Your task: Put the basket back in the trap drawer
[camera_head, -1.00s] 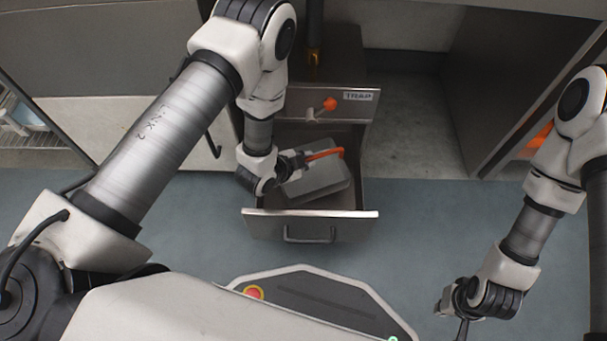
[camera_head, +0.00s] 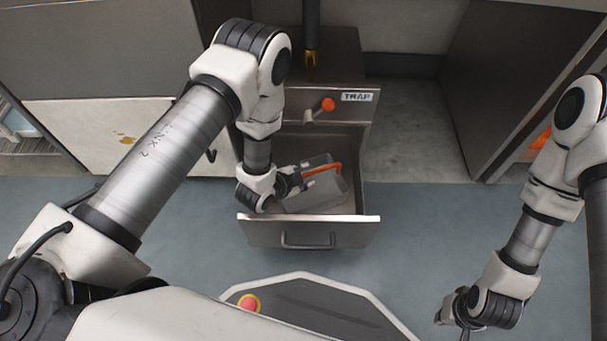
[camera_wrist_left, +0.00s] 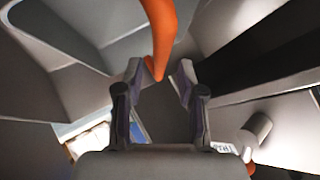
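The trap drawer (camera_head: 350,232) stands pulled out under a panel with a TRAP label (camera_head: 357,97). The grey basket (camera_head: 325,192) with an orange handle (camera_head: 337,168) sits inside the drawer; its underside is hidden. My left gripper (camera_head: 309,177) reaches into the drawer from the left, at the near end of the handle. In the left wrist view its fingers (camera_wrist_left: 160,82) are apart, with the tip of the orange handle (camera_wrist_left: 160,35) between or just beyond them. My right gripper (camera_head: 452,322) hangs at the lower right, away from the drawer; its opening is unclear.
An orange-red knob (camera_head: 328,104) sticks out of the panel above the drawer. A dark pipe with a brass end (camera_head: 311,60) comes down behind it. A cabinet (camera_head: 530,80) stands at the right. The blue-grey floor (camera_head: 420,220) right of the drawer is clear.

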